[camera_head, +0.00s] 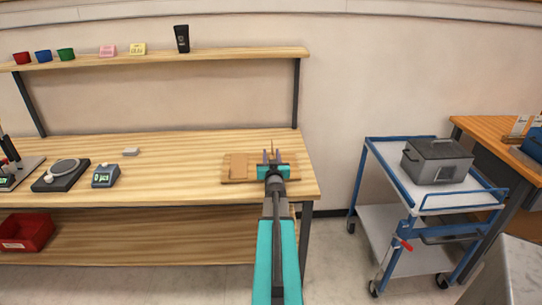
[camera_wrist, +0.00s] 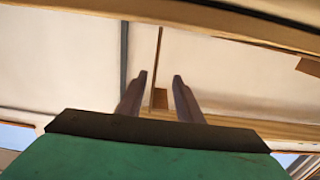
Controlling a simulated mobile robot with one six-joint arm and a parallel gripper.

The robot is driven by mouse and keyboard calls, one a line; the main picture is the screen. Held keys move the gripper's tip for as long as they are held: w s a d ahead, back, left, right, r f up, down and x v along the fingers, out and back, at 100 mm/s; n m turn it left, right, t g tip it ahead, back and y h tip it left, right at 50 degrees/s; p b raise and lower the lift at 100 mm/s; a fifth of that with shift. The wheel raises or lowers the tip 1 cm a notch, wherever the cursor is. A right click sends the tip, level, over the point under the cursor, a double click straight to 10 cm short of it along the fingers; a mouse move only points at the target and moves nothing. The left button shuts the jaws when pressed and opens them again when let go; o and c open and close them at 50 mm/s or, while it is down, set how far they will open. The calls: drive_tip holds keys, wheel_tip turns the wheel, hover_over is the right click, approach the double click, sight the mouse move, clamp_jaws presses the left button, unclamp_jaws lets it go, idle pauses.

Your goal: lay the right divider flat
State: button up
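A thin upright wooden strip (camera_head: 272,145), perhaps the right divider seen edge-on, rises behind the fingers. It also shows in the wrist view (camera_wrist: 157,55), above a small brown block (camera_wrist: 160,98). My gripper (camera_head: 272,156) is at the wooden piece with its fingers apart. In the wrist view the gripper (camera_wrist: 161,76) is open; the strip lines up with the gap, but I cannot tell whether it is between the fingers. No second divider is distinguishable.
A scale (camera_head: 62,174) and a small blue-grey device (camera_head: 105,175) stand left. A blue cart (camera_head: 385,160) stands right.

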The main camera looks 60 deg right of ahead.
clamp_jaws()
